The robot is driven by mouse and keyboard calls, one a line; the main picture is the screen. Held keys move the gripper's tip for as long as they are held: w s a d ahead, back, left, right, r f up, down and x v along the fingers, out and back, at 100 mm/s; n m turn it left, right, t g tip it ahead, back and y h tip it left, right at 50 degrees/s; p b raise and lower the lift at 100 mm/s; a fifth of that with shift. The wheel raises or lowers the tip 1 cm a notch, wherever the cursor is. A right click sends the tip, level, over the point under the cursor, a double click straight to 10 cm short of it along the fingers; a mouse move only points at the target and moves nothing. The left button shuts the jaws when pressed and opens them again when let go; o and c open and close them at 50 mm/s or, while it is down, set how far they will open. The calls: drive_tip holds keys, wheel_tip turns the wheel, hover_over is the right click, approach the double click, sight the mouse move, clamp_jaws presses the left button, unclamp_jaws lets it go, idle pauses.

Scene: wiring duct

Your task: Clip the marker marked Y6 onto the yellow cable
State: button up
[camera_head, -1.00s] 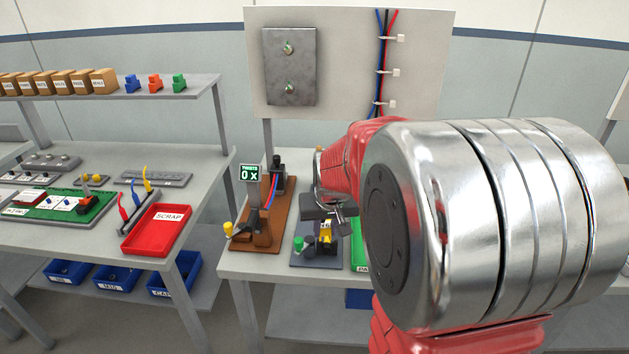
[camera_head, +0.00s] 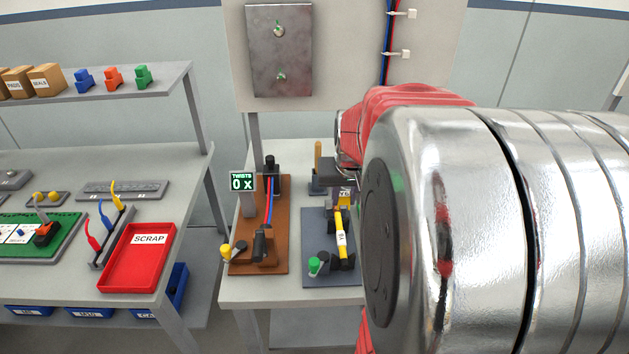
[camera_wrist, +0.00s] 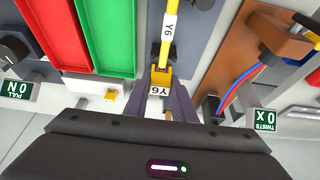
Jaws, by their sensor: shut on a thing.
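The yellow cable (camera_head: 341,219) runs over a dark grey fixture plate (camera_head: 317,222) and bears a white sleeve printed Y6. It also shows in the wrist view (camera_wrist: 179,44), running down from the top edge. My gripper (camera_wrist: 160,88) is shut on a small yellow marker with a white Y6 label (camera_wrist: 158,90). The marker is at the lower visible part of the cable; whether it touches or grips the cable I cannot tell. In the head view my gripper (camera_head: 343,184) is partly hidden by my own arm, at the far part of the cable.
To the left is a brown fixture (camera_head: 282,240) with red and blue wires and a sign (camera_head: 242,181) reading TWISTS 0 X. The wrist view shows a red tray (camera_wrist: 52,30) and a green tray (camera_wrist: 106,35) close by. A red SCRAP tray (camera_head: 118,282) lies on the left bench.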

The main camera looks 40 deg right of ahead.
sight(339, 223)
drive_tip(key=shift+w, duration=0.15)
drive_tip(key=shift+a, duration=0.15)
drive_tip(key=shift+f, duration=0.1)
drive_tip(key=shift+f, duration=2.8)
drive_tip(key=shift+f, duration=1.05)
drive_tip(key=shift+r, duration=0.45)
drive_tip(key=shift+r, duration=0.3)
